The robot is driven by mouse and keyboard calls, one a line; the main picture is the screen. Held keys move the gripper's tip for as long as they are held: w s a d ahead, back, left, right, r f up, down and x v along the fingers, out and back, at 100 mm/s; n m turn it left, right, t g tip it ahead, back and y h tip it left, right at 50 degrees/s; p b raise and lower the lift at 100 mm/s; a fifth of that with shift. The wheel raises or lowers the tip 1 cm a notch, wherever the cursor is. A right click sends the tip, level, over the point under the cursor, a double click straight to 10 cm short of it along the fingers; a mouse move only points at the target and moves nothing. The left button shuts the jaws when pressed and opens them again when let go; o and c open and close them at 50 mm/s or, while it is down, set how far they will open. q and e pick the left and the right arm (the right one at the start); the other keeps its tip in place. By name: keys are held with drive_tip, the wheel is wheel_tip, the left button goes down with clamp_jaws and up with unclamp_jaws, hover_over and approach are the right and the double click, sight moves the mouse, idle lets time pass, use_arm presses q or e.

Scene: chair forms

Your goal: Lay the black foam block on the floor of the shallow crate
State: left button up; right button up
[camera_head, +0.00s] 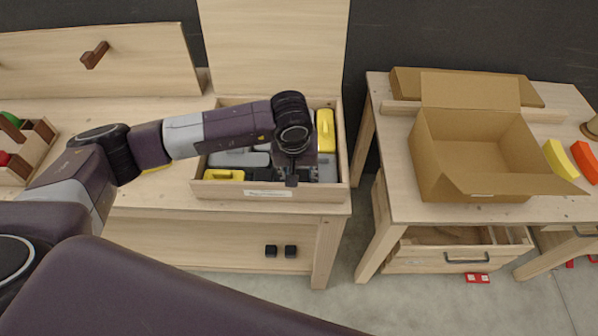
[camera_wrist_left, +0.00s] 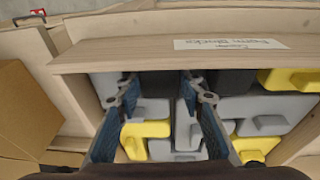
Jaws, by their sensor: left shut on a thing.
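The shallow wooden crate (camera_head: 212,189), with a paper label on its front wall, stands on the left bench and holds several grey, yellow and dark blocks. Its wall also shows in the left wrist view (camera_wrist_left: 130,54). My left gripper (camera_head: 291,178) reaches down into the crate near its front wall. Its two blue fingers (camera_wrist_left: 158,84) are shut on a dark piece, which looks like the black foam block (camera_wrist_left: 157,76), low among the other blocks. The arm hides much of it in the head view, and I cannot tell whether it touches the floor. My right gripper is not in view.
Yellow blocks (camera_head: 325,130) and grey blocks (camera_head: 240,158) crowd the crate. An open cardboard box (camera_head: 470,150) stands on the right table. A gap separates the two tables.

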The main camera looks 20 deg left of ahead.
use_arm(q)
drive_tip(key=shift+f, duration=0.1)
drive_tip(key=shift+w+f, duration=0.1)
drive_tip(key=shift+f, duration=0.05)
drive_tip(key=o, duration=0.7)
drive_tip(key=shift+c, duration=0.2)
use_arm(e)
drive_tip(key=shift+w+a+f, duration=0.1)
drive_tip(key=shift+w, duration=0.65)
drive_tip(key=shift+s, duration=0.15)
use_arm(q)
drive_tip(key=shift+r, duration=0.3)
drive_tip(key=b+v, duration=0.4)
drive_tip(key=v, duration=0.8)
drive_tip(key=shift+b, duration=0.3)
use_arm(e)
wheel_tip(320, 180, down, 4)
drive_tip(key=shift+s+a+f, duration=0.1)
use_arm(q)
drive_tip(key=shift+f, duration=0.1)
